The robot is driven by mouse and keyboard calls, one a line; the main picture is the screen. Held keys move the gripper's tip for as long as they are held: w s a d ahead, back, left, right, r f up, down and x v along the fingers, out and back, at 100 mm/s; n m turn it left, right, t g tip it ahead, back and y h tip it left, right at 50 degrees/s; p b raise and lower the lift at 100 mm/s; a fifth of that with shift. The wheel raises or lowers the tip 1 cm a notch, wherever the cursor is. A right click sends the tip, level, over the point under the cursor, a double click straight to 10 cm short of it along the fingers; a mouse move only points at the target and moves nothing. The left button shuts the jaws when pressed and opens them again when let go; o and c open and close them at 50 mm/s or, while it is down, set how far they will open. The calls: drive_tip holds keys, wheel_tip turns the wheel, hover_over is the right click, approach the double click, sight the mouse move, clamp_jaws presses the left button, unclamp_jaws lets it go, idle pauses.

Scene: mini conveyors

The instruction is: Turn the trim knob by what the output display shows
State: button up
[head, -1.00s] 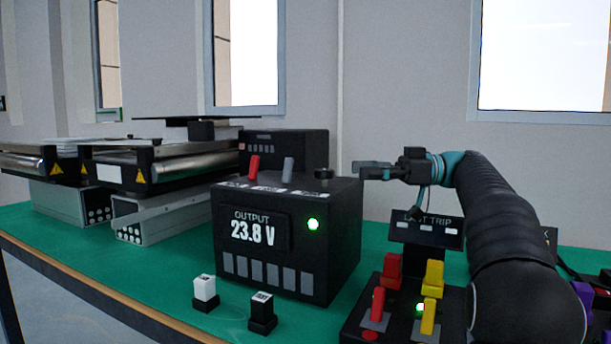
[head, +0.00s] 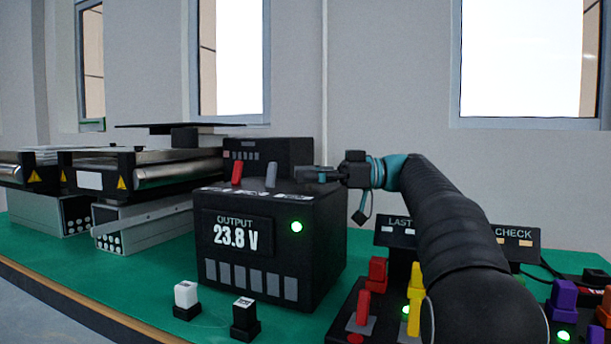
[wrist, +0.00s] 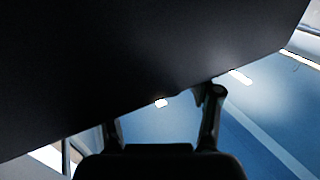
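The black power box (head: 215,290) stands on the green table in the head view. Its output display (head: 237,237) reads 23.8 V, and a green light (head: 296,226) glows beside it. A red lever (head: 237,172) and a grey lever (head: 271,175) stand on its top. My gripper (head: 312,174) is level, pointing left, at the top right of the box. The trim knob is hidden or merged with the dark gripper there. In the wrist view my gripper's fingers (wrist: 163,115) are apart, and a large dark surface fills the upper left, covering part of them.
Switch panels with red, yellow and purple levers (head: 564,300) lie to the right, under my arm. Mini conveyors (head: 140,170) stand at the left. Green table is clear at the front left.

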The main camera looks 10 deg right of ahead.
drive_tip(key=c, duration=1)
drive_tip(key=t+b, duration=0.1)
drive_tip(key=m+b, duration=0.1)
drive_tip(key=b, duration=0.1)
drive_tip(key=shift+s+f+t, duration=0.1)
drive_tip(key=shift+f+t, duration=0.2)
drive_tip(key=shift+t, duration=0.1)
drive_tip(key=shift+m+t+h+b, duration=0.5)
drive_tip(key=shift+m+t+b, duration=0.2)
drive_tip(key=shift+t+b, duration=0.3)
drive_tip(key=shift+r+m+t+b, duration=0.25)
drive_tip(key=shift+m+t+b, duration=0.05)
drive_tip(key=shift+t+b, duration=0.1)
drive_tip(key=o, duration=1.2)
drive_tip(key=v, duration=1.2)
drive_tip(key=shift+r, duration=0.25)
